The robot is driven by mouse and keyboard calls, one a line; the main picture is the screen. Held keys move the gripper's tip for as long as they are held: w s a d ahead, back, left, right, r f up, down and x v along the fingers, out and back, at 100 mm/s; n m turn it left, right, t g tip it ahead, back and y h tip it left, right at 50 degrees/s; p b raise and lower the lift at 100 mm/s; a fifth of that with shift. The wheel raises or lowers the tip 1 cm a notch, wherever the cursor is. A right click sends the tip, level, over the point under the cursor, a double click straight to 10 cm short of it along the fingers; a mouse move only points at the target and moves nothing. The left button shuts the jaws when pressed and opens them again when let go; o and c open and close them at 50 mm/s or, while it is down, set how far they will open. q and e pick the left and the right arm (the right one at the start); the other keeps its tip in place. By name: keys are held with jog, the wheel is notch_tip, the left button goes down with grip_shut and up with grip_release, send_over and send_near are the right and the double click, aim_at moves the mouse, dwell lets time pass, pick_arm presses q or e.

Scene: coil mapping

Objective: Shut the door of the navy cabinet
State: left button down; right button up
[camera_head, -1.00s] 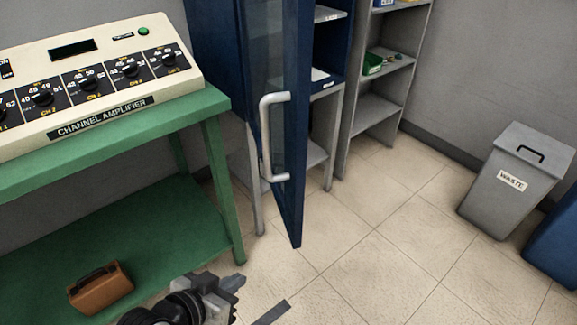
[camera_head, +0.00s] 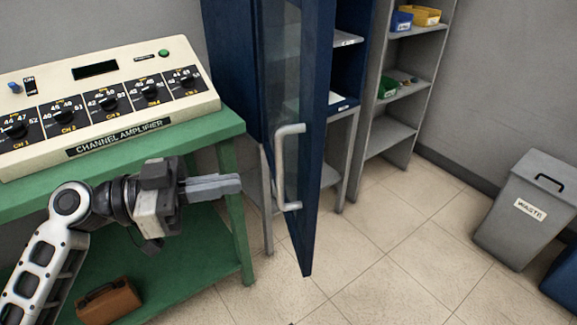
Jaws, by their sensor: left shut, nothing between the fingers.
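The navy cabinet (camera_head: 233,75) stands at the back, right of the green table. Its glass-paned door (camera_head: 316,150) stands open, swung out toward me, with shelves showing behind it. A pale bar handle (camera_head: 280,168) is on the face of the door turned to the left. My left gripper (camera_head: 238,184) is shut and empty, in front of the green table. Its fingers point right, toward the handle, and in the picture a gap lies between them and the handle. My right gripper is not in view.
The green table (camera_head: 222,128) carries the channel amplifier (camera_head: 95,105), with a brown case (camera_head: 108,302) on its lower shelf. A grey shelf unit (camera_head: 397,110) stands right of the cabinet. A grey waste bin (camera_head: 525,210) is at far right. The tiled floor (camera_head: 390,270) between is clear.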

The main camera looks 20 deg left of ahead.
aim_at(310, 171)
pick_arm(q)
jog(key=p+x, duration=0.3)
jog(key=x, duration=0.6)
jog(key=shift+d+r, duration=0.1)
jog(key=shift+r, duration=0.05)
jog(key=shift+w+d+p, duration=0.25)
jog(key=shift+d+p, duration=0.05)
jog(key=shift+d, duration=0.05)
